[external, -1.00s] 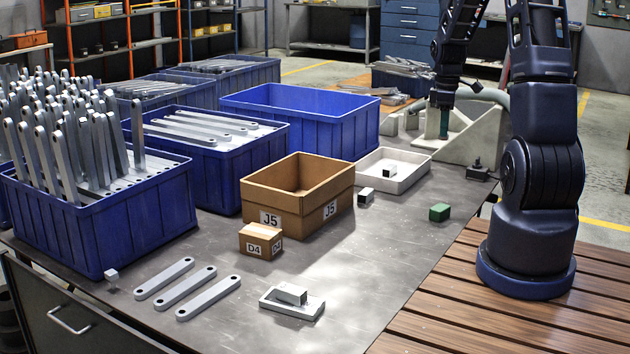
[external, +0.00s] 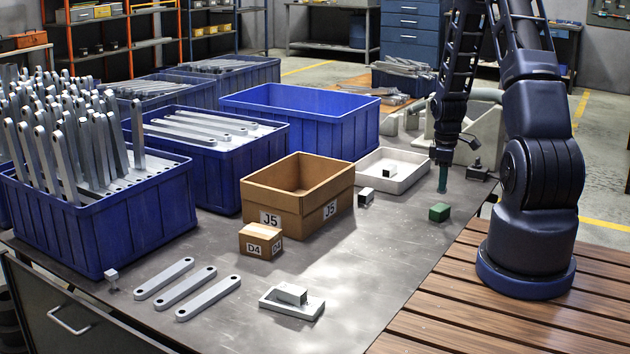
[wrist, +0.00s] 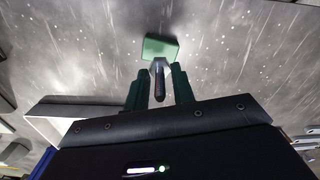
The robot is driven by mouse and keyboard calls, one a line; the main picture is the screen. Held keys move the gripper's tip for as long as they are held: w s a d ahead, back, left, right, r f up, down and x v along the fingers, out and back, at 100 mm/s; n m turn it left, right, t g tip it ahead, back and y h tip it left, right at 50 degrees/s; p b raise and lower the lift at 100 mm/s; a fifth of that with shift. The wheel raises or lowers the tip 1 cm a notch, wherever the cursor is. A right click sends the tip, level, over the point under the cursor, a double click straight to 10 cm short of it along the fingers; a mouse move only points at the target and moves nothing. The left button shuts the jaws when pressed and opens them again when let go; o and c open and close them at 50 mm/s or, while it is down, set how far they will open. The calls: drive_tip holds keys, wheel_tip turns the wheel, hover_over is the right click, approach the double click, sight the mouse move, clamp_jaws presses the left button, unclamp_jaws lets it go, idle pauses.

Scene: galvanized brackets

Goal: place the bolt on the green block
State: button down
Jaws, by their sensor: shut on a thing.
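The green block (external: 440,212) sits on the grey table near its right edge. In the wrist view the green block (wrist: 160,47) lies ahead of the fingertips. My gripper (external: 443,182) is above and just behind the block in the external view, fingers pointing down. In the wrist view my gripper (wrist: 160,78) has its two green fingers on either side of the bolt (wrist: 158,84), a small grey piece with a dark end. The bolt overlaps the block's near edge in that view; I cannot tell whether they touch. The bolt is not clear in the external view.
A white tray (external: 425,165) and a small metal block (external: 366,196) stand left of the green block. The cardboard box J5 (external: 262,195), box D4 (external: 262,250) and blue bins (external: 300,115) stand further left. Table around the green block is mostly clear.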

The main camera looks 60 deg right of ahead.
sight(442, 193)
drive_tip(key=shift+f, duration=2.1)
drive_tip(key=shift+f, duration=0.1)
drive_tip(key=c, duration=1.2)
unclamp_jaws()
drive_tip(key=shift+o, duration=0.2)
